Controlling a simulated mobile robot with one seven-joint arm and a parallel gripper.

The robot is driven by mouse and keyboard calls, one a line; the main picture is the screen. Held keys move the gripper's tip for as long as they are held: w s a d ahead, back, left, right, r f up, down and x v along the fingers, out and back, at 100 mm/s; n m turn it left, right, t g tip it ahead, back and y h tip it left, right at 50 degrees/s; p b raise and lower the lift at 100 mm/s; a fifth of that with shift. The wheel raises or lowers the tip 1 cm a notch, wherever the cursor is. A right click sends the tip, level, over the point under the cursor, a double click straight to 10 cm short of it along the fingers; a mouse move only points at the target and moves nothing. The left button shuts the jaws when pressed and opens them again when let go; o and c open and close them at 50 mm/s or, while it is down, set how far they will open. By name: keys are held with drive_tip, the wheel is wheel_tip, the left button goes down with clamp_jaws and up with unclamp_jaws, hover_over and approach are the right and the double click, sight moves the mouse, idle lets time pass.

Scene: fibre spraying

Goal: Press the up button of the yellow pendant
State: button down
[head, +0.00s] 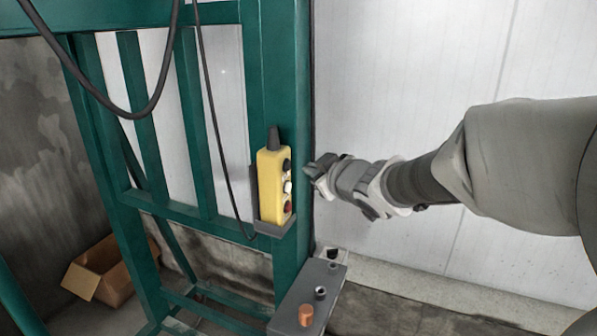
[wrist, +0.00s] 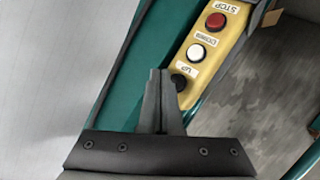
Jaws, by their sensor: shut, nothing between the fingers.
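The yellow pendant (head: 268,188) sits upright in a holder on the green frame, its button face turned toward my arm. In the wrist view the pendant (wrist: 225,38) appears upside down, with a red STOP button (wrist: 216,20), a white DOWN button (wrist: 196,52) and a black UP button (wrist: 179,82). My gripper (head: 312,168) is shut and empty, just right of the pendant at about the height of the top black button, with a small gap showing. In the wrist view my fingertips (wrist: 159,72) appear beside the UP button, whose lower edge is partly hidden by a finger.
The green frame (head: 257,75) stands behind the pendant. A dark cable (head: 215,120) hangs left of it. Below is a grey control box (head: 310,290) with an orange button (head: 306,314). A cardboard box (head: 105,270) lies on the floor at left. Open space lies before the white wall (head: 400,60).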

sight(291, 165)
drive_tip(key=shift+w+a, duration=0.3)
drive_tip(key=shift+a, duration=0.5)
drive_tip(key=shift+a, duration=0.1)
idle(1.4)
drive_tip(key=shift+w+a+b, duration=0.2)
drive_tip(key=shift+a+b, duration=0.1)
drive_tip(key=shift+b, duration=0.05)
drive_tip(key=shift+w+a+b, duration=0.2)
drive_tip(key=shift+a+b, duration=0.15)
drive_tip(key=shift+a, duration=0.2)
idle(0.8)
drive_tip(key=shift+d, duration=0.1)
idle(0.5)
drive_tip(key=shift+s+d+p, duration=0.4)
drive_tip(key=shift+d+p, duration=0.3)
drive_tip(key=shift+d, duration=0.15)
drive_tip(key=shift+s+d+p, duration=0.3)
drive_tip(key=shift+d+p, duration=0.15)
drive_tip(key=shift+d, duration=0.35)
drive_tip(key=shift+s+d+p, duration=0.35)
drive_tip(key=shift+d+p, duration=0.15)
drive_tip(key=shift+d, duration=0.25)
drive_tip(key=shift+s+d+p, duration=0.3)
drive_tip(key=shift+d+p, duration=0.15)
drive_tip(key=shift+d, duration=0.35)
